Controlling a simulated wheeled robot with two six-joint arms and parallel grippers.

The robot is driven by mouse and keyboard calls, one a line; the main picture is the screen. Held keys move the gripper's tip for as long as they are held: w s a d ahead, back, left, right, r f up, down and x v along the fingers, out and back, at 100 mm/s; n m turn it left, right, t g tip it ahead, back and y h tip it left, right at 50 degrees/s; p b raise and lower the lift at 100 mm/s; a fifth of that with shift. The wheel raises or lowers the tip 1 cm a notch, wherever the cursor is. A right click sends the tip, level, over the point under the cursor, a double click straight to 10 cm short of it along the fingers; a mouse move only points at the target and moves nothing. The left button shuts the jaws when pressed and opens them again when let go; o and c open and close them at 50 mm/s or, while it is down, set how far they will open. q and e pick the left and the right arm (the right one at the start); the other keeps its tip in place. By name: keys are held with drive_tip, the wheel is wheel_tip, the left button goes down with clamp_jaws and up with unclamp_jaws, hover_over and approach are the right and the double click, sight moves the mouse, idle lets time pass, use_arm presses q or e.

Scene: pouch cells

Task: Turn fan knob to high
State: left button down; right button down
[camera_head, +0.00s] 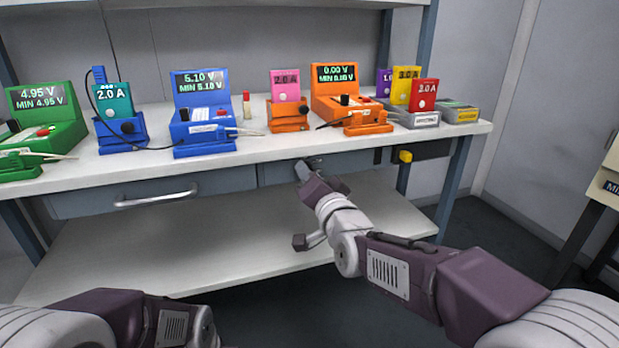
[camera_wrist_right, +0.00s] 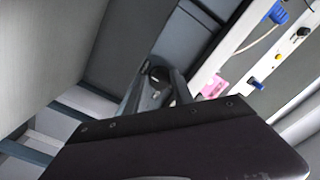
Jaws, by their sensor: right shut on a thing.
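My right gripper (camera_head: 305,172) is at the bench's front edge, low by the drawer fronts below the orange charger. In the right wrist view the gripper's dark body fills the bottom, and its fingers (camera_wrist_right: 165,85) close around a small dark round knob (camera_wrist_right: 158,73). Its markings and setting cannot be read. I cannot tell from the pictures whether this is the fan knob, and no fan shows clearly. My left arm comes in at the bottom left of the head view, and its gripper is out of view.
The white bench top (camera_head: 255,155) holds several coloured chargers and pouch cells, including a green charger (camera_head: 45,125), a blue charger (camera_head: 205,130) and an orange charger (camera_head: 340,105). A drawer handle (camera_head: 155,198) sticks out at the left. The lower shelf (camera_head: 170,255) is bare.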

drive_tip(key=shift+f, duration=0.15)
drive_tip(key=c, duration=1.1)
unclamp_jaws()
drive_tip(key=shift+s, duration=0.1)
drive_tip(key=p+v, duration=0.3)
drive_tip(key=v, duration=0.6)
